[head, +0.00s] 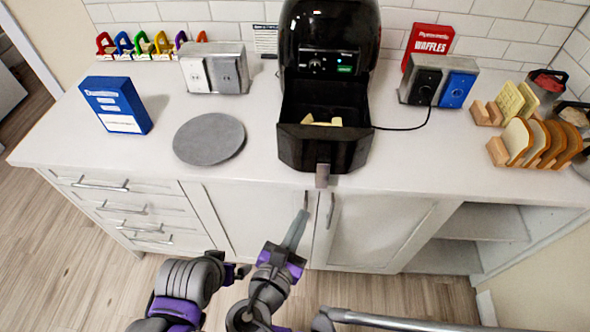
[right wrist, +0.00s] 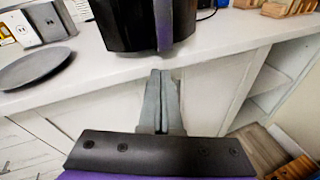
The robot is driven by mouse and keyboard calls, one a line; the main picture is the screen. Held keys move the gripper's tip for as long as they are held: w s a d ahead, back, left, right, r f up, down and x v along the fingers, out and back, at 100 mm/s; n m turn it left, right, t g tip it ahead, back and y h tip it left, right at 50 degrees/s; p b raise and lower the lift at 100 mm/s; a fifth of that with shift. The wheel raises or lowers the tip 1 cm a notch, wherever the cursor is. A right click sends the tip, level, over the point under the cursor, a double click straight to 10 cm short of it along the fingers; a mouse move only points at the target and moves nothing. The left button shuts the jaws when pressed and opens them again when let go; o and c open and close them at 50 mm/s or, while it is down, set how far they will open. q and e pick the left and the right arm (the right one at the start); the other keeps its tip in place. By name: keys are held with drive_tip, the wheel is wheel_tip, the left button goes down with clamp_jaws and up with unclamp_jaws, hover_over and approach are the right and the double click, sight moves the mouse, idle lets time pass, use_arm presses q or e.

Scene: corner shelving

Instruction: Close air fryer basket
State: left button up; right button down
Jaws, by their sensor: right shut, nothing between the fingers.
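The black air fryer (head: 330,45) stands on the counter with its basket (head: 322,148) pulled out toward me. Pale yellow food pieces (head: 325,121) lie in the basket. The basket's greyish handle (head: 322,175) points down and out past the counter's front edge. The basket front (right wrist: 125,25) and handle (right wrist: 163,22) also fill the top of the right wrist view. My right gripper (head: 302,214) is shut and empty, below the handle and slightly left of it, in front of the cabinet doors. Its closed fingers show in the right wrist view (right wrist: 161,75), apart from the basket.
A round grey plate (head: 209,138) lies left of the basket, with a blue box (head: 115,105) further left. Outlet boxes (head: 214,68) (head: 437,82) flank the fryer. A bread rack (head: 498,152) stands at right. A black cord (head: 405,127) runs right of the basket.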

sight(299, 158)
drive_tip(key=s+a+r+n+t+y, duration=0.1)
drive_tip(key=s+a+r+n+t, duration=0.15)
drive_tip(key=a, duration=0.25)
drive_tip(key=shift+n, duration=0.35)
drive_tip(key=w+d, duration=0.1)
drive_tip(key=w, duration=0.3)
drive_tip(key=w+d, duration=0.1)
drive_tip(key=w, duration=0.4)
drive_tip(key=w+d, duration=0.1)
drive_tip(key=w, duration=0.3)
drive_tip(key=shift+w+r, duration=0.1)
drive_tip(key=shift+w, duration=0.4)
drive_tip(key=w, duration=2.1)
drive_tip(key=shift+w, duration=0.25)
drive_tip(key=shift+w+r, duration=0.1)
drive_tip(key=shift+w, duration=0.1)
